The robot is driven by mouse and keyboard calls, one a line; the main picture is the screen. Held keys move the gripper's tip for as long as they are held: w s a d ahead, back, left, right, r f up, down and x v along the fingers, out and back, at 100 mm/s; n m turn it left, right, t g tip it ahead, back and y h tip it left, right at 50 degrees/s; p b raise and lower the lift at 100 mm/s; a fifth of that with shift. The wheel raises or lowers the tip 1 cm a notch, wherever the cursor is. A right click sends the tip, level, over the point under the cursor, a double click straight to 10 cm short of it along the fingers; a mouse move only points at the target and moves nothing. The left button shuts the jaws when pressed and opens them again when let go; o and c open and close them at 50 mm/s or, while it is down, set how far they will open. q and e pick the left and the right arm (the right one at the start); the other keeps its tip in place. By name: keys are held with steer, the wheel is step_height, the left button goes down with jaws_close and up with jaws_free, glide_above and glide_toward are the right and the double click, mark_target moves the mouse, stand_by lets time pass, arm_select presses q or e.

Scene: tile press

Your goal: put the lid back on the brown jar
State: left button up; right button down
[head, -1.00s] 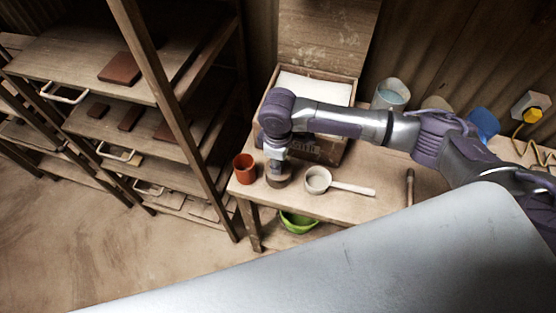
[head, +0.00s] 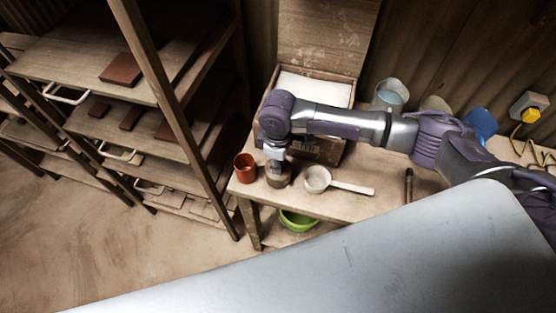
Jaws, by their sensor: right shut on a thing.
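The brown jar (head: 278,178) stands upright on the wooden table near its left end. My right gripper (head: 275,158) points straight down over the jar's mouth and is shut on the lid, which is hardly visible between the fingers. The fingers and wrist cover the jar's top, so I cannot tell whether the lid touches the rim. My left gripper is not in view.
A terracotta cup (head: 244,167) stands close left of the jar; a pale ladle-like pan (head: 317,179) is close right. Behind is an open wooden box (head: 325,150) with white contents. A green bowl (head: 298,221) sits below the table. A shelf rack (head: 175,110) stands left.

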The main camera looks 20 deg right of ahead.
steer(key=shift+p, duration=0.5)
stand_by(0.7)
stand_by(0.3)
steer(key=c, duration=0.9)
jaws_free()
steer(key=o, duration=0.5)
steer(key=shift+c, duration=0.2)
